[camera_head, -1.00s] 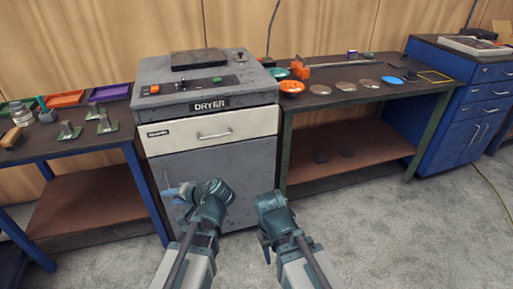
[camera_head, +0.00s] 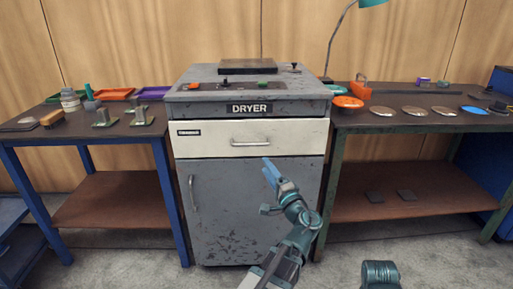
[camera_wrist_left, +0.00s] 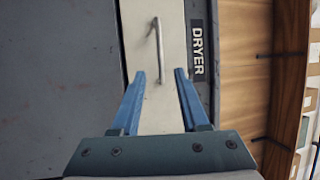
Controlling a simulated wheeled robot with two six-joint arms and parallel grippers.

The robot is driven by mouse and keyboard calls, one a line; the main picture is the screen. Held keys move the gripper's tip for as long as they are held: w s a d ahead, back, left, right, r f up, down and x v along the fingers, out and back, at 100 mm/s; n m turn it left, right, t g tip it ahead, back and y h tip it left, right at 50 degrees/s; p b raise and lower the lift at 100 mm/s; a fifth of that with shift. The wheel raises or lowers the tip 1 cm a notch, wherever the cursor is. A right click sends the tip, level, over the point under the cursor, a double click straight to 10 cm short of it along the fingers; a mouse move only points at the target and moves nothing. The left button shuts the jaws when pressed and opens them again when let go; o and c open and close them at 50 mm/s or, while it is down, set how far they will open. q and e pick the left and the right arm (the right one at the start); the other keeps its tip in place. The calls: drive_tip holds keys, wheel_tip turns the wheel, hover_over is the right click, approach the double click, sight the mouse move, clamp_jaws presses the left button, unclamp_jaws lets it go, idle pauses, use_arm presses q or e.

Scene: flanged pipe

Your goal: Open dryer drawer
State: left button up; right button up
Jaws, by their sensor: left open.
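The grey dryer (camera_head: 195,108) stands straight ahead in the head view. Its cream drawer front (camera_head: 211,148) sits flush under the DRYER label, so the drawer is closed. A silver bar handle (camera_head: 252,142) runs across the drawer front. My left gripper (camera_head: 269,172) is raised in front of the dryer, just below the handle in the picture. In the left wrist view its blue fingers (camera_wrist_left: 160,78) are apart and empty. The handle (camera_wrist_left: 159,50) lies ahead of the gap between the fingertips, apart from them. My right gripper is out of view; only part of that arm shows.
A lower door with a vertical handle (camera_head: 192,194) is below the drawer. A blue-legged table (camera_head: 80,140) with trays stands left. A green-legged bench (camera_head: 390,125) with discs stands right. Grey floor is clear before the dryer.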

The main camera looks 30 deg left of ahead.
sight(251, 145)
use_arm(q)
drive_tip(key=p+x, duration=0.2)
drive_tip(key=x, duration=1.1)
drive_tip(key=shift+a, duration=0.2)
clamp_jaws()
idle(0.9)
